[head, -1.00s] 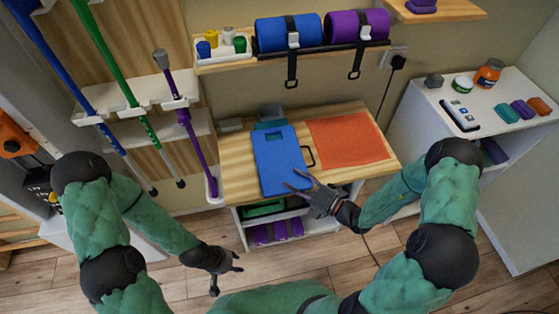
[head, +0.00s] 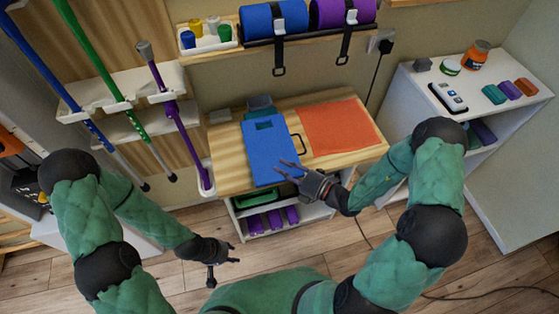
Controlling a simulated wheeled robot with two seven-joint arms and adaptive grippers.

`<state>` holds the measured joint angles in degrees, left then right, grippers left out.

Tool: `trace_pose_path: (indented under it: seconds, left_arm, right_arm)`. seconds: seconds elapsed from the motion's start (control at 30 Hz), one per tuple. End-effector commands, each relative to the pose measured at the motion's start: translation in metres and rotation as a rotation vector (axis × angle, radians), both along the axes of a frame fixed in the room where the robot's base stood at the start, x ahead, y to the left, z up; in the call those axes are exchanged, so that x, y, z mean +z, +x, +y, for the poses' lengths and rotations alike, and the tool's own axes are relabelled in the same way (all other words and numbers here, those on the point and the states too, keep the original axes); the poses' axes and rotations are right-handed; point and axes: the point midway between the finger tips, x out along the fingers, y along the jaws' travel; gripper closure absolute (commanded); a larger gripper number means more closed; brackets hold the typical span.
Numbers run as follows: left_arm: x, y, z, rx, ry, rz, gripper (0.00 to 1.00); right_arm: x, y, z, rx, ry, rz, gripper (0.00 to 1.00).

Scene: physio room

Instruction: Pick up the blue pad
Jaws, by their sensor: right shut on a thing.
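The blue pad (head: 268,148) is a flat rectangle with a cut-out near its far end. It lies on or just above the wooden table top, left of the orange mat (head: 341,127); I cannot tell whether there is a gap below it. My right gripper (head: 292,174) is shut on its near right edge, with fingers over the pad's corner. My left gripper (head: 226,270) hangs over the floor in front of the table, with its fingers apart and empty.
A grey-teal container (head: 260,103) stands behind the pad, and a dark handle-like loop (head: 298,144) shows at its right. The wooden table (head: 228,162) has shelves below. Poles (head: 178,120) stand at the left. A white cabinet (head: 415,100) stands at the right.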

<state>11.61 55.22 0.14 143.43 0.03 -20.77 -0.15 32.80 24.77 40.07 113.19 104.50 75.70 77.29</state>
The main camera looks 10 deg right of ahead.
Motion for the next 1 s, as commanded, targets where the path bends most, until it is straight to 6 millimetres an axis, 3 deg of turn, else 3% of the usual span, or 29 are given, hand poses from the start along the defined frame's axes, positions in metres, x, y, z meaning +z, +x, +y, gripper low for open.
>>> trace_pose_path:
  seconds: [0.37,0.63,0.8,1.0]
  left_arm:
    - [0.025,0.000,0.000,0.000,0.000,0.000,0.60]
    - [0.055,0.000,0.000,0.000,0.000,0.000,0.60]
    - [0.065,0.000,0.000,0.000,0.000,0.000,0.60]
    - [0.073,0.000,0.000,0.000,0.000,0.000,0.60]
  right_arm:
    - [0.039,-0.002,-0.001,-0.001,-0.001,-0.002,1.00]
    - [0.098,-0.047,-0.022,-0.006,-0.002,-0.002,1.00]
    - [0.110,-0.081,-0.038,-0.008,0.001,0.002,1.00]
    - [0.122,-0.109,-0.049,-0.005,0.000,0.000,1.00]
